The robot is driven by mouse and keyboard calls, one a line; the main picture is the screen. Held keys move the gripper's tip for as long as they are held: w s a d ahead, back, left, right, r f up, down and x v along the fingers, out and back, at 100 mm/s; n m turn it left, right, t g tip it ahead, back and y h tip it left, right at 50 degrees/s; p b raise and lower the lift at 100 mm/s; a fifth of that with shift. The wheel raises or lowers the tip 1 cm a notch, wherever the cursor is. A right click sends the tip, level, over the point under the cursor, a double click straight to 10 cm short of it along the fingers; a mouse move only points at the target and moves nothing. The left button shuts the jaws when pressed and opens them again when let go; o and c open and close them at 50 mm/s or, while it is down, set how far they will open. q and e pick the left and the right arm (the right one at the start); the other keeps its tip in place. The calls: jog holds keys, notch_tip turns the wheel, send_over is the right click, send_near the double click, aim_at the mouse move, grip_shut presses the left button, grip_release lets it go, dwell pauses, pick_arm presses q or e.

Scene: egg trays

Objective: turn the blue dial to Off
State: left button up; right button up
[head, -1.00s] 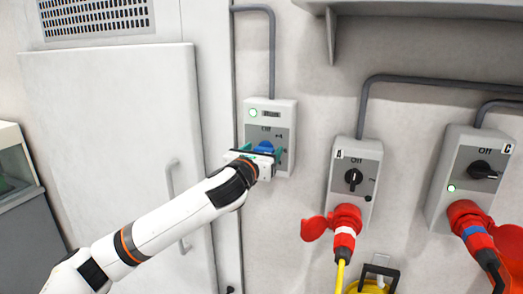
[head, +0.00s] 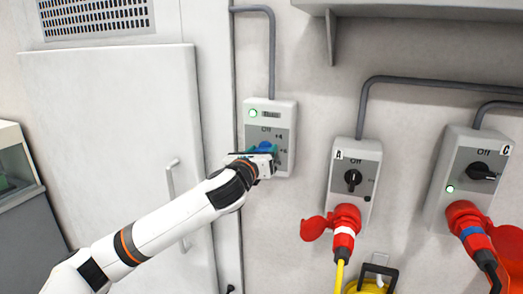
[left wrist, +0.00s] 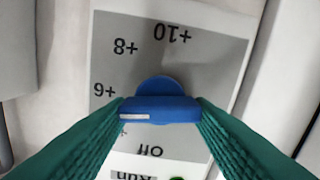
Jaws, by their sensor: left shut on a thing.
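The blue dial (head: 266,146) is on a grey wall box (head: 285,168) with a lit green lamp (head: 253,113). "Off" is printed above the dial in the head view. My left gripper (head: 262,150) is at the dial. In the left wrist view the dial (left wrist: 160,108) has its bar handle between the two green fingers (left wrist: 160,113), which are shut on its ends. A white mark (left wrist: 134,117) is on the bar's left end. Upside-down labels read +6, +8, +10 and Off (left wrist: 149,151). The mark's end is near +6, not at Off. My right gripper is not in view.
To the right are box A (head: 365,150) with a black switch and red plug, and box C (head: 470,150) with the same. A white door (head: 115,130) with a handle is left. A shelf (head: 430,12) is above, and grey conduits run along the wall.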

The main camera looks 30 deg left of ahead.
pick_arm(q)
jog(key=shift+a+f+n+p, duration=0.15)
jog(key=shift+n+p, duration=0.45)
jog(key=shift+n, duration=3.3)
jog(key=shift+f+n+p, duration=0.15)
jog(key=shift+n+p, duration=0.4)
jog(key=shift+n, duration=3.65)
jog(key=o, duration=1)
jog(key=shift+s, duration=0.1)
